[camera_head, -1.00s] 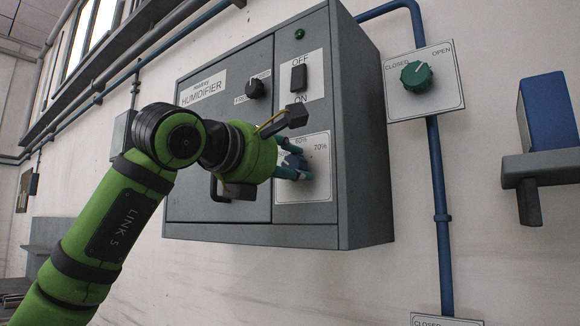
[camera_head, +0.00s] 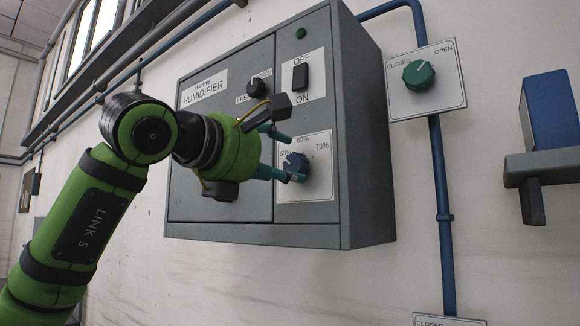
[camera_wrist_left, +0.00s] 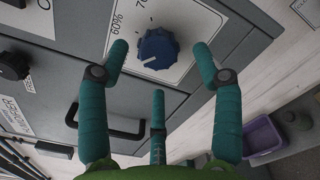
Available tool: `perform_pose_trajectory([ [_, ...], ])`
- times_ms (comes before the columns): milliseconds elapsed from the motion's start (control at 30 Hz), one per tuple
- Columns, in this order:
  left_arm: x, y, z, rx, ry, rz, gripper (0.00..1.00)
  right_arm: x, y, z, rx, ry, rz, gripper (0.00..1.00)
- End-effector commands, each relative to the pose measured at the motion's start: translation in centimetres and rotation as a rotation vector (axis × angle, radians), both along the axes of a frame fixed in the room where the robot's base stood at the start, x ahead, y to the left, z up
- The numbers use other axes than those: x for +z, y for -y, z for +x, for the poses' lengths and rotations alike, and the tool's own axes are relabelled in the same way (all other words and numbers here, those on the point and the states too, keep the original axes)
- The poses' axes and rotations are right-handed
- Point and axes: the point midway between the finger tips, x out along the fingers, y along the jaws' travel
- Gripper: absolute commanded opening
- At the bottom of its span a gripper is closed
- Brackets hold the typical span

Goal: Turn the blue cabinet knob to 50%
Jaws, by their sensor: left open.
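The blue cabinet knob (camera_head: 296,163) is on a white dial plate at the lower right of the grey humidifier cabinet (camera_head: 235,225). No contact shows. My right gripper is not in view.
Above the dial are a black switch (camera_head: 300,76) and a small black knob (camera_head: 257,88). A green valve knob (camera_head: 419,73) and blue pipe (camera_head: 438,190) are to the right.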

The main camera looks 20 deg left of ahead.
Motion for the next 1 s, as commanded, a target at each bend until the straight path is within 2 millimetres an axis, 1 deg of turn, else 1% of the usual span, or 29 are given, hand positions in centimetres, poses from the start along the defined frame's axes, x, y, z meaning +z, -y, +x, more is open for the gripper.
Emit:
perform_pose_trajectory([
  [33, 0.2, -0.6, -1.2, 0.001, 0.005, -0.001, 0.66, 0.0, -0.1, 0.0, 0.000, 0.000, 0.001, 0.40],
  [200, 0.1, -1.8, -4.5, 0.002, 0.002, -0.001, 0.66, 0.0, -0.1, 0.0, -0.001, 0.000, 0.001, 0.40],
  [300, 0.1, -2.3, -6.1, 0.002, 0.001, -0.001, 0.66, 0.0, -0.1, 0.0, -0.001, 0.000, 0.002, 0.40],
  [400, 0.0, -2.6, -7.1, 0.001, -0.001, -0.001, 0.66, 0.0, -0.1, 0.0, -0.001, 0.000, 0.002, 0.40],
  [600, 0.0, -2.9, -7.8, 0.000, -0.002, -0.001, 0.66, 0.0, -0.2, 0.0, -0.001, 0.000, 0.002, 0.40],
  [1000, 0.0, -2.9, -7.8, 0.000, -0.002, -0.001, 0.66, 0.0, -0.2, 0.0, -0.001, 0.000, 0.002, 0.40],
])
